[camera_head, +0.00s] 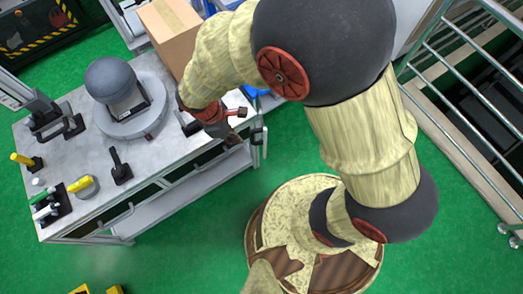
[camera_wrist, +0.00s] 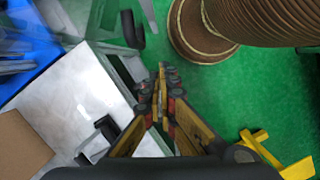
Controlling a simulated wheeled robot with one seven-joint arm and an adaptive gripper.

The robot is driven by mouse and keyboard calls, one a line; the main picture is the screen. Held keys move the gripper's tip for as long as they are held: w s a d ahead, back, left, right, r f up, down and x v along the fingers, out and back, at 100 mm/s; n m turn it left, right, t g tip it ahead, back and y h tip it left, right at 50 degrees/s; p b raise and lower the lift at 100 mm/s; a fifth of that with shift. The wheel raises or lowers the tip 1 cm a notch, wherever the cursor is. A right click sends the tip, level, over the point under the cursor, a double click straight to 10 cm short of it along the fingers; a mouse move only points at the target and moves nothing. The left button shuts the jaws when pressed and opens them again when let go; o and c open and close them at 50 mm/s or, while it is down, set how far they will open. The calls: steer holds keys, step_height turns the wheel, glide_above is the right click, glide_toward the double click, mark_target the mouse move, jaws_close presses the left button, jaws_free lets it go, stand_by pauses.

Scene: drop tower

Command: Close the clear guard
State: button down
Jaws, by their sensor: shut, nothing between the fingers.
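The clear guard is hard to make out. A see-through, pale-edged panel that may be it shows at the upper left of the wrist view (camera_wrist: 50,47), with a black handle (camera_wrist: 132,30) near its right end. In the head view, a pale upright frame with a dark handle (camera_head: 263,138) stands at the right end of the workbench. My gripper (camera_head: 232,118) is by that end of the bench, just left of the frame. In the wrist view my gripper's fingers (camera_wrist: 164,75) meet at the tips, with nothing between them. I cannot tell whether the gripper touches the guard.
The grey workbench (camera_head: 85,140) carries a round machine with a dark dome (camera_head: 110,80), a black lever (camera_head: 120,167) and small coloured parts at its left end. A cardboard box (camera_head: 168,30) stands behind. Metal railings (camera_head: 470,85) are at right.

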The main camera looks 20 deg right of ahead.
steer(key=d+f+b, duration=0.4)
steer(key=d+f, duration=0.2)
steer(key=f, duration=0.3)
steer(key=shift+s+f+n, duration=0.25)
steer(key=shift+f+n, duration=0.15)
steer(key=shift+d, duration=0.1)
